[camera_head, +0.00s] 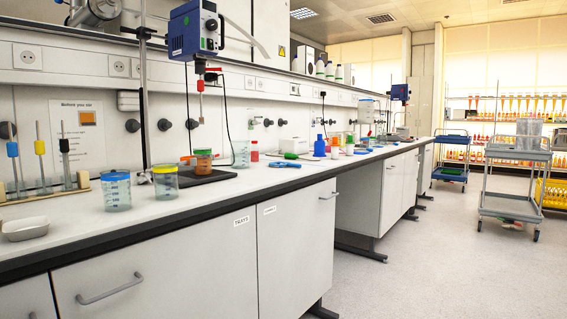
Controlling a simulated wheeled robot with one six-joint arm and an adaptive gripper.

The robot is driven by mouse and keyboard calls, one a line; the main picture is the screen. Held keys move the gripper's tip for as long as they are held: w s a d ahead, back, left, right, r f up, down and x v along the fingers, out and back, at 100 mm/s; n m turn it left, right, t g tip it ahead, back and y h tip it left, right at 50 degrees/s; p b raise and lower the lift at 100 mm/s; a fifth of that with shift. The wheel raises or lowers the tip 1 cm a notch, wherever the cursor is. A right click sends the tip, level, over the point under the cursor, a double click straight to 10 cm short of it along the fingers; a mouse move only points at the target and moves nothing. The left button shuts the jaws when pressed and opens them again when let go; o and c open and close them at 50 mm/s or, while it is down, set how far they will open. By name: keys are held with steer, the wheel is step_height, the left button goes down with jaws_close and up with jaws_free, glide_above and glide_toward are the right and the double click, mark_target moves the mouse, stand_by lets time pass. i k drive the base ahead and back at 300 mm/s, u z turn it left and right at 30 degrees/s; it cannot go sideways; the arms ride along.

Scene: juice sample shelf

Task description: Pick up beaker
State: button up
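Several beaker-like vessels stand upright on the white lab bench. A clear beaker with a blue rim and blue markings (117,192) is nearest, close to the bench's front edge. A beaker with orange-brown contents (203,162) stands farther back on a dark plate under a blue stirrer. A taller clear beaker (241,153) stands to the right of that one. Which of them is the task's beaker cannot be told. My gripper is not in view.
The bench (245,181) runs away to the right. A grey dish (25,228) and a pipette rack (42,190) are at left. The blue stirrer (193,30) hangs on a stand.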

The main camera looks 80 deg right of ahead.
mark_target(204, 155)
steer(key=z, duration=1.9)
